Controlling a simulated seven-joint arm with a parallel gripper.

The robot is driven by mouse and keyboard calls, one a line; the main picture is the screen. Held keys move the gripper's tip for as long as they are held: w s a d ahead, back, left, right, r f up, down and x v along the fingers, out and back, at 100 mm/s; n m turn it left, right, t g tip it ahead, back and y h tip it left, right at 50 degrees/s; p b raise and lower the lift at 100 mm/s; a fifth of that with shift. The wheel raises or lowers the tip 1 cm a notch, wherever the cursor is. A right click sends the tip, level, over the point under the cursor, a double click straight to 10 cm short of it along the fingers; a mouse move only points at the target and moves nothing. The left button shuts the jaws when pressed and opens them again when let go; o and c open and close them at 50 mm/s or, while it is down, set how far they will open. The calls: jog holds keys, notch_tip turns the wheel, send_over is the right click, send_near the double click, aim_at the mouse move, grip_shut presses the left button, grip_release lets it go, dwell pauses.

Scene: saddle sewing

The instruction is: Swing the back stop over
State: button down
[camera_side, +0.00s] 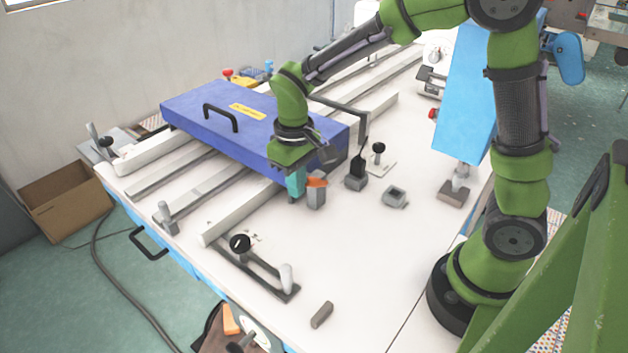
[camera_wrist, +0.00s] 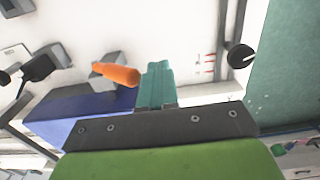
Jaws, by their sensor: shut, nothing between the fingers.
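My gripper (camera_side: 295,190) is shut and empty, its teal fingers pointing down over the white table (camera_side: 350,280). The shut fingers also show in the wrist view (camera_wrist: 156,82). Just right of them in the side view is an orange piece (camera_side: 317,182) on a grey block (camera_side: 316,198). In the wrist view the orange piece (camera_wrist: 117,74) is just left of the fingers; contact cannot be told. No part is clearly marked as the back stop; the orange piece on its block may be it.
A blue box-like plate (camera_side: 225,120) with a black handle lies close behind my gripper. Small dark blocks (camera_side: 356,182) stand to the right. A black-knobbed lever (camera_side: 240,243) is at the front left. The table's front right is mostly clear.

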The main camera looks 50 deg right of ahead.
jog(key=shift+r, duration=2.55)
jog(key=shift+f, duration=0.1)
jog(key=s+d+r+m+t+y, duration=0.1)
jog(key=s+r+m+t, duration=0.1)
jog(key=s, duration=0.4)
jog(key=s+d+r+m+t+y, duration=0.1)
jog(key=s+d+r+m+t, duration=0.1)
jog(key=s+r+t, duration=0.3)
jog(key=shift+s+d+r, duration=0.2)
jog(key=shift+s+r, duration=0.45)
jog(key=shift+s, duration=0.3)
jog(key=w+a+f+n+g+h, duration=0.1)
jog(key=w+a+f+n+g, duration=0.1)
jog(key=w+f+g, duration=0.35)
jog(key=w+a+f+n+g+h, duration=0.1)
jog(key=w+a+f+n+g, duration=0.1)
jog(key=w, duration=0.6)
notch_tip(320, 180, down, 10)
jog(key=shift+s+r, duration=0.15)
jog(key=shift+s, duration=0.15)
